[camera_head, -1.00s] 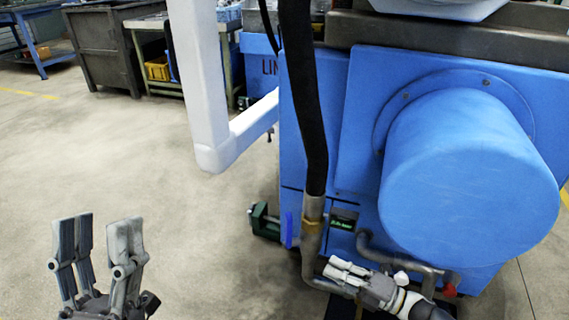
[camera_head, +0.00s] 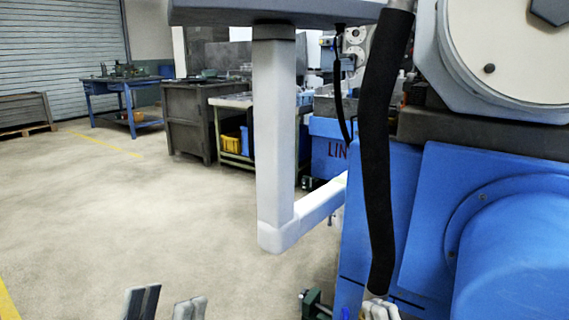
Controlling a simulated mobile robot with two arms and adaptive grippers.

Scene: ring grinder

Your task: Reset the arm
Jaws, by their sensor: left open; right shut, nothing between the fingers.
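My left gripper (camera_head: 167,299) shows only its fingertips at the bottom edge, left of the middle. The fingers are apart, with bare floor between them, and it is open and empty. My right gripper (camera_head: 380,309) shows only its pale fingertips at the bottom edge, in front of the blue machine (camera_head: 400,235) and below the black hose (camera_head: 377,150). Its fingers are together and hold nothing. Both arms and the rest of both grippers are out of the picture.
A white post with a bent arm (camera_head: 276,140) stands left of the machine. A green item (camera_head: 312,303) lies low beside the machine. A grey cabinet (camera_head: 190,125) and a blue workbench (camera_head: 125,95) stand at the back. The floor on the left is clear.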

